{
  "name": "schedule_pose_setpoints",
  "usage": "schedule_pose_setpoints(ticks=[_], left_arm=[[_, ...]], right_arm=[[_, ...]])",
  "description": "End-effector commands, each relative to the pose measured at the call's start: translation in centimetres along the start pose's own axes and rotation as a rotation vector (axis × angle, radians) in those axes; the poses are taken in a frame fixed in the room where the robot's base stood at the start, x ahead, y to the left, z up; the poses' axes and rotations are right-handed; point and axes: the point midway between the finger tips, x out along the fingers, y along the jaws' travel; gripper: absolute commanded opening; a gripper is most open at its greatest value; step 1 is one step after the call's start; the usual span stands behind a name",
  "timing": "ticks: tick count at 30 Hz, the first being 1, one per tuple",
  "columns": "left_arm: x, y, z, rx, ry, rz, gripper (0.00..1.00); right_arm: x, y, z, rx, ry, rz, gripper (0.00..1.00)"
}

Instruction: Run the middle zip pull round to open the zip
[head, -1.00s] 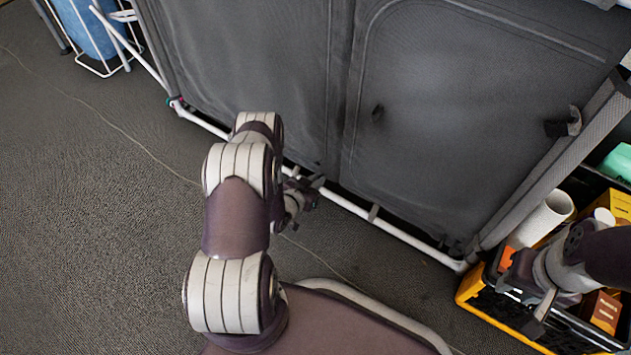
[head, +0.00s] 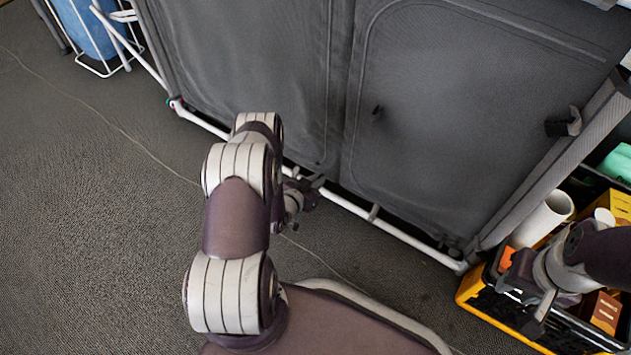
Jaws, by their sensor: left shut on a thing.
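The grey fabric cabinet front (head: 440,110) has two panels, each outlined by a curved zip line. My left gripper (head: 314,184) is at the bottom of the left panel, close to the middle seam and just above the white lower rail. It is shut on the middle zip pull, which is too small and too covered by the fingers to make out. A small dark tab (head: 377,113) sits on the right panel. Both panels hang closed. My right gripper (head: 522,298) is open, with its fingers apart, over the crate at the lower right, away from the cabinet.
A black and yellow crate (head: 474,295) with a white roll (head: 543,218) and boxes stands at the right. A white tube rail (head: 405,238) runs along the cabinet's foot. A blue cylinder (head: 88,28) in a white stand is at the upper left.

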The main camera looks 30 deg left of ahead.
Motion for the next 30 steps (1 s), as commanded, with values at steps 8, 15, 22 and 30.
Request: schedule_pose_setpoints(ticks=[8, 15, 22, 30], left_arm=[[-0.1, 0.0, 0.1, -0.002, -0.003, 0.0, 0.0], [-0.5, 0.1, -0.8, -0.002, -0.003, 0.0, 0.0], [-2.4, 0.0, -5.7, -0.001, -0.003, 0.0, 0.0], [-6.2, 0.0, -14.7, -0.001, -0.002, 0.0, 0.0]], right_arm=[[0.0, 0.0, 0.0, 0.0, 0.0, 0.0, 0.37], [-0.9, 0.0, -0.1, 0.0, 0.0, 0.0, 0.37], [-5.8, 0.0, -0.7, 0.0, 0.0, 0.0, 0.37], [-14.7, 0.0, -1.8, 0.0, 0.0, 0.0, 0.37]])
